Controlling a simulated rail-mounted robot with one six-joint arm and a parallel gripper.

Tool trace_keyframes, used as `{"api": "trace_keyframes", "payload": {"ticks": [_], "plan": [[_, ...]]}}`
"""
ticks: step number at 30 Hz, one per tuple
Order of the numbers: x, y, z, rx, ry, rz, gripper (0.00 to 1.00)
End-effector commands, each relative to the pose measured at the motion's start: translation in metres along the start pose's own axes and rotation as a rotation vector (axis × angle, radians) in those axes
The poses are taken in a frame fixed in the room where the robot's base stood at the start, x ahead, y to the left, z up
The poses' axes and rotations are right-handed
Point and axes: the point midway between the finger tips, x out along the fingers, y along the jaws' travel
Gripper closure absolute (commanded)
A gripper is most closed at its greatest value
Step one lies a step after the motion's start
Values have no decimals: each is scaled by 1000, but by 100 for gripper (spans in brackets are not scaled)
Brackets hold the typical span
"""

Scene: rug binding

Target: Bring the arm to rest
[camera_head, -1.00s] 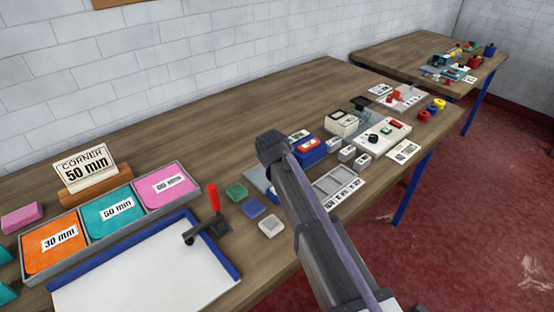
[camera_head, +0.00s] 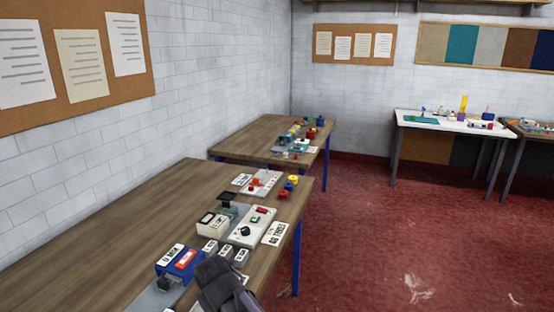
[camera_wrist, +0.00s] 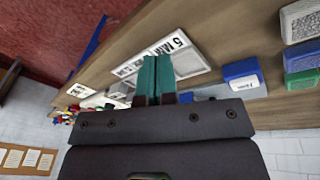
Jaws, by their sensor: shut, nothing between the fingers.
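My arm (camera_head: 222,286) shows at the bottom of the head view, low over the front edge of the near wooden table. Its fingertips are hidden in that view. In the wrist view my gripper (camera_wrist: 156,78) has its two teal fingers side by side, shut and with nothing between them. Behind the fingers lies a pale grey tray with a printed label (camera_wrist: 178,43) on the tabletop. The fingers overlap it in the picture; I cannot tell how far above it they are.
The near table (camera_head: 95,235) holds a blue box (camera_head: 180,262), a white panel (camera_head: 250,228) and small labelled blocks. A second wooden table (camera_head: 240,140) stands behind it. A white table (camera_head: 450,122) stands at the far wall. The red floor (camera_head: 400,240) at right is clear.

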Motion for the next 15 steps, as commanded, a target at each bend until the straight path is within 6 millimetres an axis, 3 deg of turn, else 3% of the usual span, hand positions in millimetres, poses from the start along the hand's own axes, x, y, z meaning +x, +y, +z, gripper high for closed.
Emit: {"api": "trace_keyframes", "payload": {"ticks": [1,3,7,10,12,15], "plan": [[0,36,44,98,-53,-18,100],[0,81,97,239,-125,-53,100],[-4,148,190,498,-206,-101,100],[-6,187,233,636,-214,-99,100],[-5,205,246,691,-217,-93,100],[-4,216,253,722,-218,-89,100]]}}
